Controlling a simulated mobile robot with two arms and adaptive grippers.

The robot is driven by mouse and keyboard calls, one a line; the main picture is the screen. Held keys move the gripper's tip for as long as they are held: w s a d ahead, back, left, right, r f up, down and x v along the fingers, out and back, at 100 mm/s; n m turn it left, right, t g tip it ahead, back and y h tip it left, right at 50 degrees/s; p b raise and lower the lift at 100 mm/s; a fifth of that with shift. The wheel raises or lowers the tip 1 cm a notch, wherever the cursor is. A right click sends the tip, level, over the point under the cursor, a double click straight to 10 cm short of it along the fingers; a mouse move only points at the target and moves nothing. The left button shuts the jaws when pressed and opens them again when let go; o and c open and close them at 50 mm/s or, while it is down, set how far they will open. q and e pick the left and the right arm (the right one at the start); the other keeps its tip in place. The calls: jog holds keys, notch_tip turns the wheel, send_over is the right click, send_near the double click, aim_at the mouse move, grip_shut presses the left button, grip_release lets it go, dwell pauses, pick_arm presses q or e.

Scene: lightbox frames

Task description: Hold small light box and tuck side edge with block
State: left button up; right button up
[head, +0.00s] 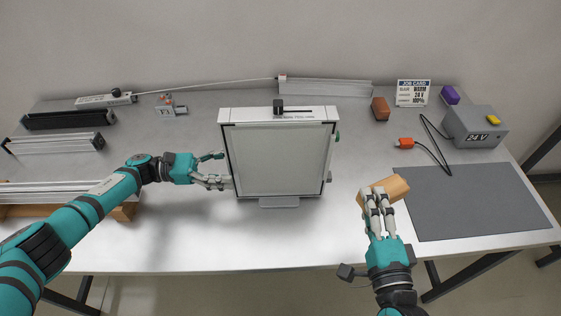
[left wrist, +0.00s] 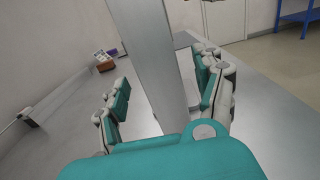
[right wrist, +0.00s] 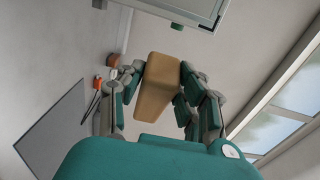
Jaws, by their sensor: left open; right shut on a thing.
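The small light box (head: 278,160) stands upright in the middle of the table, a pale panel in a dark-edged frame with a white top bar. My left gripper (head: 226,170) is open at the box's left side. In the left wrist view the box's edge (left wrist: 158,60) rises between the open fingers (left wrist: 165,100); I cannot tell if they touch it. My right gripper (head: 376,198) is shut on a tan wooden block (head: 393,188), right of the box and apart from it. The block (right wrist: 159,85) also shows between the fingers (right wrist: 160,95) in the right wrist view.
A grey mat (head: 475,200) lies at the right, with a 24 V power box (head: 475,127) behind it and an orange plug (head: 405,142) on a black cable. Frame rails (head: 55,143) lie at the left. The front middle of the table is clear.

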aim_at(255, 166)
pick_arm(q)
jog(key=shift+d, duration=3.8)
jog(key=shift+c, duration=1)
jog(key=c, duration=1.2)
